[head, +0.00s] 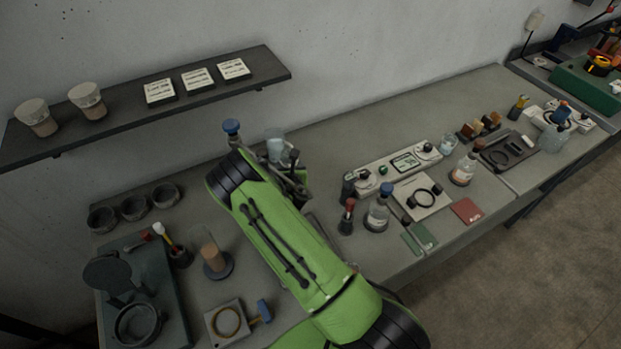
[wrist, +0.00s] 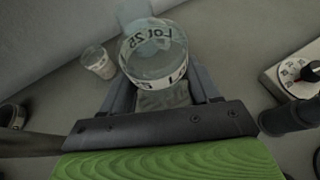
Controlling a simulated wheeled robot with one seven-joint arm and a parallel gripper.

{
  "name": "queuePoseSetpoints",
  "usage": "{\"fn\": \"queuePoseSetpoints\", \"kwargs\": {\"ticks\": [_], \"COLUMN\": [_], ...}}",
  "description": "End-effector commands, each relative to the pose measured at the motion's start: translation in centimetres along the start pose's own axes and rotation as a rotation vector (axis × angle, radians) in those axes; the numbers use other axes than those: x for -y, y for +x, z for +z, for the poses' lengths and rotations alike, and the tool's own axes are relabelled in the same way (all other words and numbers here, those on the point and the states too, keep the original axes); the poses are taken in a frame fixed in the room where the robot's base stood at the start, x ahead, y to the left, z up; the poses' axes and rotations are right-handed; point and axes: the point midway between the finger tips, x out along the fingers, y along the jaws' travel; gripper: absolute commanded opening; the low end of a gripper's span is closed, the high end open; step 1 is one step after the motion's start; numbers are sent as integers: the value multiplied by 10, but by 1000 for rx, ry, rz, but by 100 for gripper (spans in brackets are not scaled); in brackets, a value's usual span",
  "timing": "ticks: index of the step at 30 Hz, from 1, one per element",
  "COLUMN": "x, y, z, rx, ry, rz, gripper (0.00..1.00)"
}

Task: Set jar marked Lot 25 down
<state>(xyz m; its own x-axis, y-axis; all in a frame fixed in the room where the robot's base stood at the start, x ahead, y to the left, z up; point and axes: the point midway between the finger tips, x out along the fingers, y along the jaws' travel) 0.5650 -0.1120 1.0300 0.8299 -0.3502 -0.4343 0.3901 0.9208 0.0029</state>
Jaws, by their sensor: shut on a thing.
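The clear glass jar marked Lot 25 (wrist: 153,50) is between the two fingers of my gripper (wrist: 160,88) in the wrist view. My gripper is shut on it, and the lettering shows on its side and lower front. A pale translucent shape (wrist: 134,10) shows just beyond the jar. In the head view a clear glass vessel (head: 275,142) shows beside the end of my arm. I cannot tell if it is the held jar. My arm hides most of my gripper there. Whether the jar's base touches the bench is hidden.
A small labelled cup (wrist: 98,62) stands left of the jar on the grey bench (head: 335,118). A dial device (wrist: 296,70) is at right. A wall shelf (head: 125,115) overhangs the bench's left part. The bench strip along the wall right of my gripper looks clear.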

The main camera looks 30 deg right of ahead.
Motion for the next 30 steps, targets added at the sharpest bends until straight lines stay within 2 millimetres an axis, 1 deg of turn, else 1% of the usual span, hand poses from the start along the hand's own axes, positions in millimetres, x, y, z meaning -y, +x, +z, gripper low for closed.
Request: {"fn": "queuePoseSetpoints", "kwargs": {"ticks": [2, 6, 9, 13, 18, 25, 29, 30], "x": [-2, -2, -2, -2, -1, -2, -2, -2], "y": [2, 18, 27, 33, 46, 44, 46, 46], "z": [-5, -39, -56, -69, -95, -93, -96, -95], "rx": [-3, -4, 0, -1, 0, -2, -1, -2], "ry": [-6, -5, -4, -3, -3, -3, -4, -3], "rz": [10, 11, 10, 9, 8, 9, 8, 8], "gripper": [24, 24, 24, 24, 24, 24, 24, 66]}}
